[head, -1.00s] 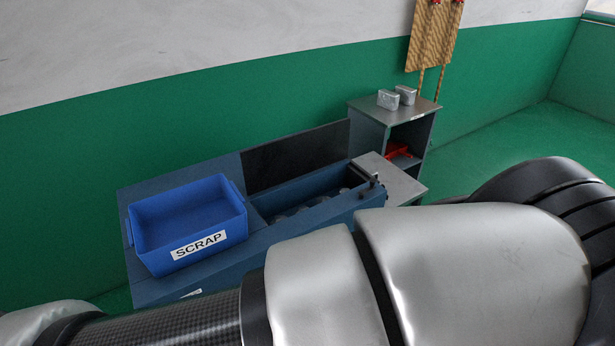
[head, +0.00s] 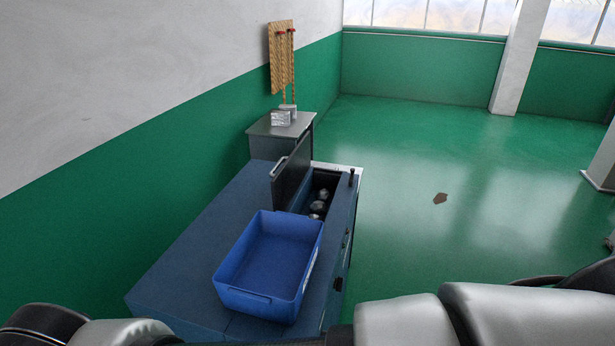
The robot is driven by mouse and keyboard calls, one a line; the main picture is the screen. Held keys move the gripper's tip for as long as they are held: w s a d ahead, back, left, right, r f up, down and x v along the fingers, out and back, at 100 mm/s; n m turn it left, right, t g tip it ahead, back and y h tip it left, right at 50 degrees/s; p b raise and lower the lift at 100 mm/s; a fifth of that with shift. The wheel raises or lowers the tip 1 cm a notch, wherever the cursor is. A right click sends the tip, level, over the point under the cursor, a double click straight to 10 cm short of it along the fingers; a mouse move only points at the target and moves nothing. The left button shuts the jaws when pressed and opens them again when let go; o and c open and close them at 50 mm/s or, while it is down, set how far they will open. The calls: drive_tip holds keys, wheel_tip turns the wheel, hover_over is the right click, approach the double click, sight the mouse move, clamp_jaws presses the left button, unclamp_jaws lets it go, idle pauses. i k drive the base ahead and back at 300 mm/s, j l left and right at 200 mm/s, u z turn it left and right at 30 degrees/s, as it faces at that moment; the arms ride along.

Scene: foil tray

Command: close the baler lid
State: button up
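The baler lid (head: 293,169) is a dark panel standing up along the wall side of the baler's opening. The baler (head: 190,243) is a long blue bench-like machine against the wall. Its chamber is open and holds several silvery crumpled foil lumps (head: 317,206). A short dark post (head: 351,178) stands at the chamber's far right corner. My gripper is not in view; only parts of my arm show along the bottom edge, apart from the lid.
An empty blue bin (head: 275,255) sits on the baler's top, on the near side of the chamber. A grey cabinet (head: 285,126) with silvery blocks (head: 281,117) stands beyond. A rope board (head: 281,57) hangs on the wall.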

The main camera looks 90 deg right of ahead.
sight(284, 183)
drive_tip(key=i+z, duration=0.2)
drive_tip(key=z, duration=0.3)
drive_tip(key=i+j+z, duration=0.2)
drive_tip(key=z, duration=0.3)
drive_tip(key=i+j+z, duration=0.2)
drive_tip(key=z, duration=0.25)
drive_tip(key=i+j+z, duration=0.15)
drive_tip(key=z, duration=0.35)
drive_tip(key=j+z, duration=0.5)
drive_tip(key=i+j+z, duration=0.15)
drive_tip(key=z, duration=0.25)
drive_tip(key=i+j+z, duration=0.1)
drive_tip(key=j+z, duration=0.65)
drive_tip(key=i+j+z, duration=0.1)
drive_tip(key=j+z, duration=0.25)
drive_tip(key=i+l+u, duration=0.25)
drive_tip(key=i+u, duration=0.25)
drive_tip(key=k+l, duration=0.05)
drive_tip(key=k, duration=0.05)
